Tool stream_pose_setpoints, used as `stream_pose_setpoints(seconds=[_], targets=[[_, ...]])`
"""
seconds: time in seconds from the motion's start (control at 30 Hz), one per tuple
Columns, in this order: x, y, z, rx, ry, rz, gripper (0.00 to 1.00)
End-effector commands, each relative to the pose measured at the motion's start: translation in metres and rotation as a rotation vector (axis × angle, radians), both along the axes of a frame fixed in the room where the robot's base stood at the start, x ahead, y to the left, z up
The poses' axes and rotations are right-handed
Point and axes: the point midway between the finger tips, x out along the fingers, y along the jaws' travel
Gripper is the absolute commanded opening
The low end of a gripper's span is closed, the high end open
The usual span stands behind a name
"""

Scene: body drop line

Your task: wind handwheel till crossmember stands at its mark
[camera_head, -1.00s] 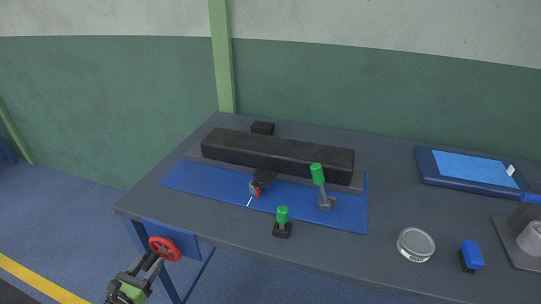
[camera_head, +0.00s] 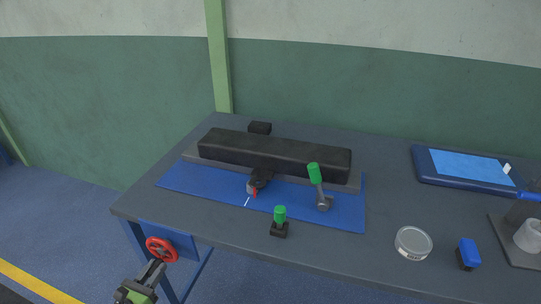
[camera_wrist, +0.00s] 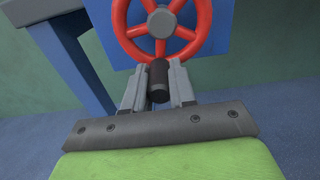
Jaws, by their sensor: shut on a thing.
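The red handwheel (camera_head: 162,249) is on a blue panel at the table's front left; it also shows in the wrist view (camera_wrist: 158,50). My gripper (camera_head: 154,269) is at the wheel's lower edge. In the wrist view its fingers are shut on the wheel's dark knob (camera_wrist: 158,82). A long black beam, seemingly the crossmember (camera_head: 275,154), lies along a grey base on the table. A dark block with a red pointer (camera_head: 255,192) stands at its front. The pointer is slightly right of a white mark line (camera_head: 247,201) on the blue strip (camera_head: 190,181).
A green-topped black block (camera_head: 280,221), a round tin (camera_head: 413,242), a small blue item (camera_head: 468,253) and a blue tray (camera_head: 470,170) are on the table (camera_head: 350,250). A table leg stands near the wheel.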

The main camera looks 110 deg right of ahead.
Motion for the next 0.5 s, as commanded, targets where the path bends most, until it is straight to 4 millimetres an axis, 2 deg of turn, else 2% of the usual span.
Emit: stream_pose_setpoints(seconds=[0.3, 0.5], targets=[[-0.019, 0.017, 0.004, -0.001, 0.003, 0.0, 0.0], [-0.02, 0.017, 0.003, -0.003, 0.001, 0.001, 0.0]])
